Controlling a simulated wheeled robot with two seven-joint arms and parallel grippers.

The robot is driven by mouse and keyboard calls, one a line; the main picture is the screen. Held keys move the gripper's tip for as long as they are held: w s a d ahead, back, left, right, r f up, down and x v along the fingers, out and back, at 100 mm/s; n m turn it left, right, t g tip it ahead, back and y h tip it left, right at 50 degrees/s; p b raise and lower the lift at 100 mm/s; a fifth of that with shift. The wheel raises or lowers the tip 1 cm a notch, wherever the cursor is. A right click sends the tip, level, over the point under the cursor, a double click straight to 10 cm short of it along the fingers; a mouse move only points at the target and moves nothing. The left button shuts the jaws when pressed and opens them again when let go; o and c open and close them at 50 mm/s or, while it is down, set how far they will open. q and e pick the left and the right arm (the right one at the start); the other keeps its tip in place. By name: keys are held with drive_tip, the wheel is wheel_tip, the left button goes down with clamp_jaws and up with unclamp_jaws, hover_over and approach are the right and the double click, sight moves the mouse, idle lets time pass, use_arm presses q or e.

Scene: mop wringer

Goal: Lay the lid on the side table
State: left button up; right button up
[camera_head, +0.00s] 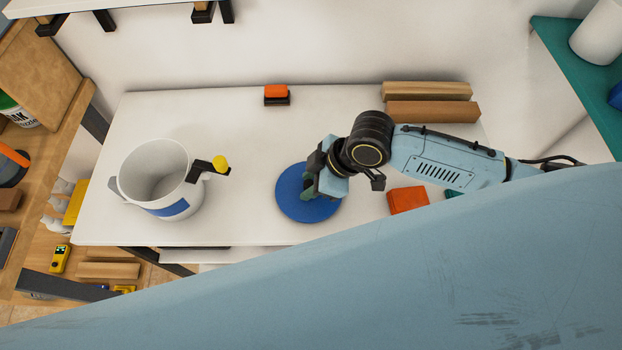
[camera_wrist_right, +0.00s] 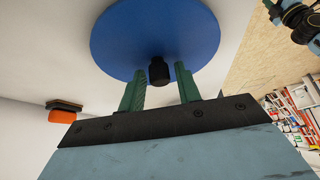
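The lid (camera_head: 292,196) is a flat blue disc, at or just above the white tabletop (camera_head: 240,130) right of the bucket; I cannot tell if it touches. In the right wrist view the lid (camera_wrist_right: 150,30) has a black knob (camera_wrist_right: 159,72) at its middle. My right gripper (camera_head: 310,186) is over the lid. Its two green fingers (camera_wrist_right: 160,82) stand apart on either side of the knob, with a visible gap on each side. My left gripper is not in view. Which surface is the side table is not clear; a teal-topped surface (camera_head: 575,75) stands at the far right.
A white open bucket (camera_head: 155,180) with a yellow-knobbed black handle (camera_head: 212,170) stands left on the white table. An orange-black block (camera_head: 276,95), wooden bars (camera_head: 430,110) and an orange block (camera_head: 408,199) lie there too. Wooden shelving (camera_head: 50,100) stands at the left.

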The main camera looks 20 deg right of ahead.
drive_tip(key=shift+o, duration=0.7)
drive_tip(key=shift+r, duration=0.1)
drive_tip(key=shift+d+r, duration=0.1)
drive_tip(key=shift+r, duration=0.1)
drive_tip(key=p+v, duration=0.1)
drive_tip(key=v, duration=1)
drive_tip(key=shift+r+p, duration=0.3)
drive_tip(key=shift+p, duration=0.1)
drive_tip(key=shift+d, duration=0.1)
